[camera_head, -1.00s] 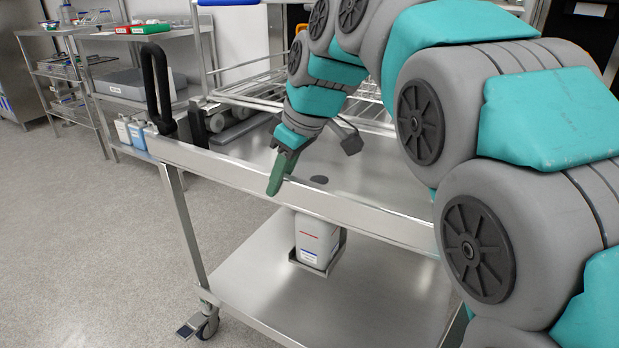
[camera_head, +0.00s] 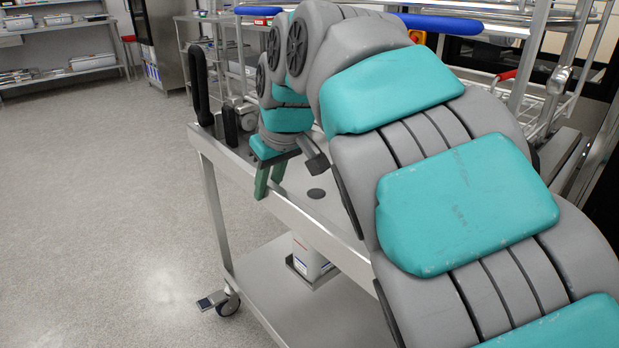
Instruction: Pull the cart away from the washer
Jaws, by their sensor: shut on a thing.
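The cart is a stainless steel trolley with a raised rim (camera_head: 318,228), a lower shelf (camera_head: 262,290) and upright black handles (camera_head: 201,88) at its far left corner. My gripper (camera_head: 268,188) points down at the cart's near rim, with its green fingers on either side of it. It is shut on that rim. My arm covers much of the cart's right side and top. I cannot clearly make out the washer; a metal frame with wire racks (camera_head: 545,70) stands behind the cart at the right.
A white container (camera_head: 308,262) sits at the lower shelf. A castor (camera_head: 228,303) with a brake pedal is at the near left leg. Open grey floor (camera_head: 100,200) lies to the left.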

